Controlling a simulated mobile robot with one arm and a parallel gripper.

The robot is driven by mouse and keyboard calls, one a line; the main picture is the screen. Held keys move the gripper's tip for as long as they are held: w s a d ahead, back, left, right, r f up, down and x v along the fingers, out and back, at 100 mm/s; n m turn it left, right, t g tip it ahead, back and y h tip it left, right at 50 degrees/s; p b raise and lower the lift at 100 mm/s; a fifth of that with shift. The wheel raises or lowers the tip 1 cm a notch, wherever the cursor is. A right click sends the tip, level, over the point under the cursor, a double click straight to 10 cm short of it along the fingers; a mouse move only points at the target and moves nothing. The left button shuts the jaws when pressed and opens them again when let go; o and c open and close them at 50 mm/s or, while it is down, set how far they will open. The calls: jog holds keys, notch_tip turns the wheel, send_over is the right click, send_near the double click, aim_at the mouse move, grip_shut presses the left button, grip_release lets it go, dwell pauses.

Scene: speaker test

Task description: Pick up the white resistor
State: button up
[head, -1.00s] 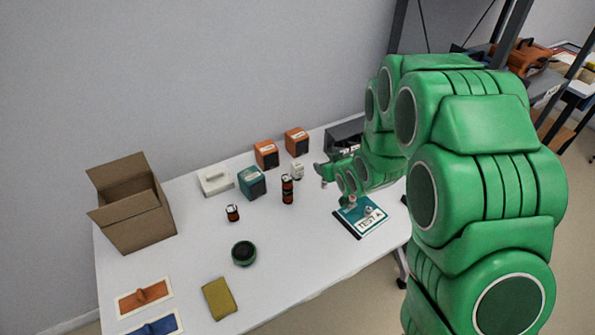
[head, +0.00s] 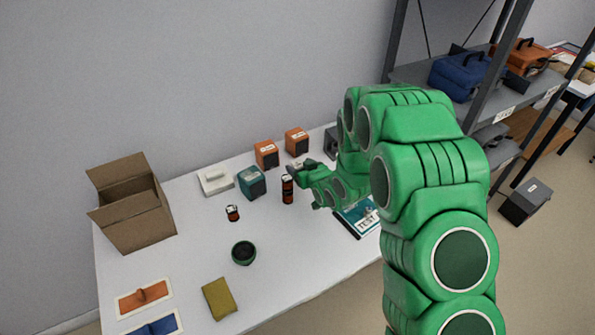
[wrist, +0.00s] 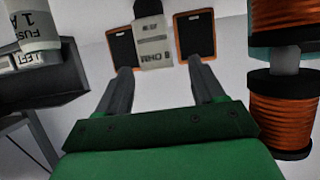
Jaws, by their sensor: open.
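The white resistor (wrist: 153,48), a pale block with dark lettering, stands ahead of my gripper (wrist: 161,76) in the wrist view. It lies roughly between the lines of the two fingers, slightly left of centre, just beyond the fingertips. The fingers are apart, with nothing between them. In the head view my gripper (head: 296,170) is low over the back of the table, beside the dark and orange coil (head: 288,189). There the resistor is mostly or wholly hidden by my gripper.
Two orange boxes (head: 266,154) stand behind, with a teal box (head: 252,182) to the left. In the wrist view, a copper coil (wrist: 284,108) is close on the right, and a white fuse (wrist: 33,28) and grey box (wrist: 62,82) are left.

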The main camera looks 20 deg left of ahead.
aim_at(297, 163)
jog(key=shift+x, duration=2.55)
jog(key=shift+w+d, duration=0.1)
jog(key=shift+c, duration=0.3)
jog(key=c, duration=1)
jog(key=shift+r, duration=0.15)
jog(key=shift+c, duration=0.2)
